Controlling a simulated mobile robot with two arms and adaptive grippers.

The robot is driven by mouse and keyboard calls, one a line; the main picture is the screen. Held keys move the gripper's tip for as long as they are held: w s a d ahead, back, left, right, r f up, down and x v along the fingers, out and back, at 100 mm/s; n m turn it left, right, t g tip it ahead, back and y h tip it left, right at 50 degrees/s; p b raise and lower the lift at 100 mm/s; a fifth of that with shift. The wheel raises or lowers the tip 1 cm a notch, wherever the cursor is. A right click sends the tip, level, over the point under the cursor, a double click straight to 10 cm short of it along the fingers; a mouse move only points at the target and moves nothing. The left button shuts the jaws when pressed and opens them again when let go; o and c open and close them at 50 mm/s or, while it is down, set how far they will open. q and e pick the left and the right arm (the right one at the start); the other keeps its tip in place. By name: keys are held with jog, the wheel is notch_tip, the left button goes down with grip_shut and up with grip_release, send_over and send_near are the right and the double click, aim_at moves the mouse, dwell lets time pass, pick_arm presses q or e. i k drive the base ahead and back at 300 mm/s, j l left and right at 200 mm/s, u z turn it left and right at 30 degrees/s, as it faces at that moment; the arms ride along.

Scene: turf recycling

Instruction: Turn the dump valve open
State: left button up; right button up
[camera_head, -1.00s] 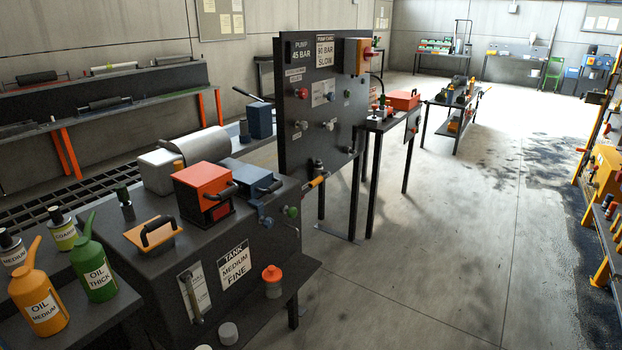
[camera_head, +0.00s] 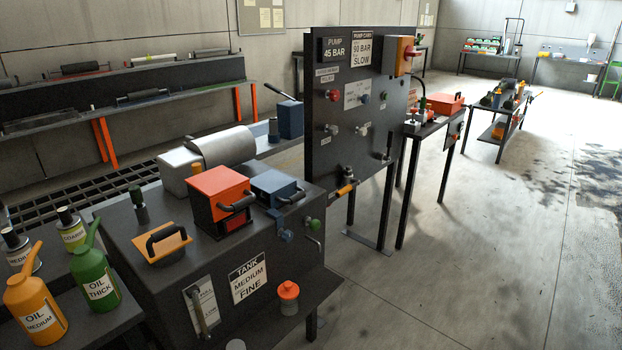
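I cannot tell for sure which fitting is the dump valve; small labels are not readable. A dark upright panel (camera_head: 340,115) marked "PUMP 45 BAR" carries several knobs, with a red knob (camera_head: 333,95) at upper left and a black lever (camera_head: 387,150) at lower right. A fitting with a yellow-orange handle (camera_head: 346,189) sits at the panel's lower edge. The dark tank (camera_head: 150,275), labelled "TANK MEDIUM FINE", has a blue valve-like fitting (camera_head: 284,230) and a green knob (camera_head: 313,225) at its right end. Neither of my grippers is in view.
An orange box (camera_head: 218,190) and a blue box (camera_head: 273,187) stand on the tank. A jar with an orange lid (camera_head: 289,298) stands on a low shelf. Oil cans (camera_head: 95,282) stand at left. Open concrete floor (camera_head: 470,270) lies to the right.

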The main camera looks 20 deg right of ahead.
aim_at(355, 181)
jog(key=i+l+u, duration=0.2)
jog(key=l, duration=0.4)
jog(key=i+l+u, duration=0.15)
jog(key=l, duration=0.5)
jog(key=i+l+u, duration=0.2)
jog(key=l, duration=0.45)
jog(key=l+u, duration=0.2)
jog(key=l, duration=0.5)
